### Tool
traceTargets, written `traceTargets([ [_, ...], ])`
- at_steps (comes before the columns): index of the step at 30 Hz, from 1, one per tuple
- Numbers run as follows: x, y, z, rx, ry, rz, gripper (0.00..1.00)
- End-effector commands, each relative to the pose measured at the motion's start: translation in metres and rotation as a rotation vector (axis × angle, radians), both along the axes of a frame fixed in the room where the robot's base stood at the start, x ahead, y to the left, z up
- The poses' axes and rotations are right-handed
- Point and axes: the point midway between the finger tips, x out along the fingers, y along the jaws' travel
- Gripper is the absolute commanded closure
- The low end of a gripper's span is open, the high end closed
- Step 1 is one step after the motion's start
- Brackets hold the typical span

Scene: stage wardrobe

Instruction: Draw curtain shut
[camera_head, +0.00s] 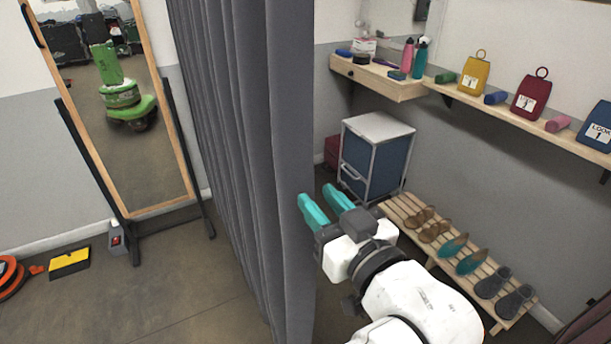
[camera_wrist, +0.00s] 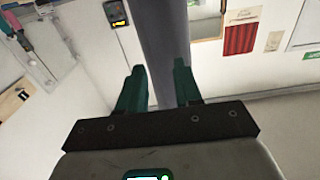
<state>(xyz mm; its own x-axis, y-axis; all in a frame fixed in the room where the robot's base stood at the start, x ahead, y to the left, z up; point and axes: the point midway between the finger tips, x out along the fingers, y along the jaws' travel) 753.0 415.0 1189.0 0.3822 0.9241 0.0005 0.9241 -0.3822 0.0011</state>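The dark grey pleated curtain (camera_head: 250,150) hangs from the top of the head view, with its near free edge beside my gripper. My gripper (camera_head: 318,196) has two teal fingers held apart, pointing at this edge. The left finger overlaps the edge in the picture. In the wrist view, a grey upright strip of curtain (camera_wrist: 163,45) runs between and beyond the fingertips of my gripper (camera_wrist: 160,72). I cannot tell whether the cloth lies between the fingers or just ahead of them. No pinch on it shows.
Right of the curtain, a blue-fronted cabinet (camera_head: 376,155) and a slatted shoe bench (camera_head: 431,259) with several shoes stand below a wall shelf (camera_head: 532,124). Left stand a framed mirror (camera_head: 185,150) and a yellow-black block (camera_head: 69,262). Floor left of the curtain is mostly clear.

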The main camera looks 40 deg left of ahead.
Motion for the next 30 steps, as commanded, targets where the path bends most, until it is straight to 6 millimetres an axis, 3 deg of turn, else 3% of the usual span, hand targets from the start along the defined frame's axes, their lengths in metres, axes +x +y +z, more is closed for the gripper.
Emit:
traceTargets([
  [3,0.008,0.02,0.003,-0.001,0.0,0.002,0.66],
  [9,0.017,0.042,0.001,-0.001,0.001,0.001,0.66],
  [21,0.02,0.049,0.0,0.0,0.001,0.0,0.66],
  [30,0.02,0.049,0.0,-0.001,0.001,0.0,0.93],
])
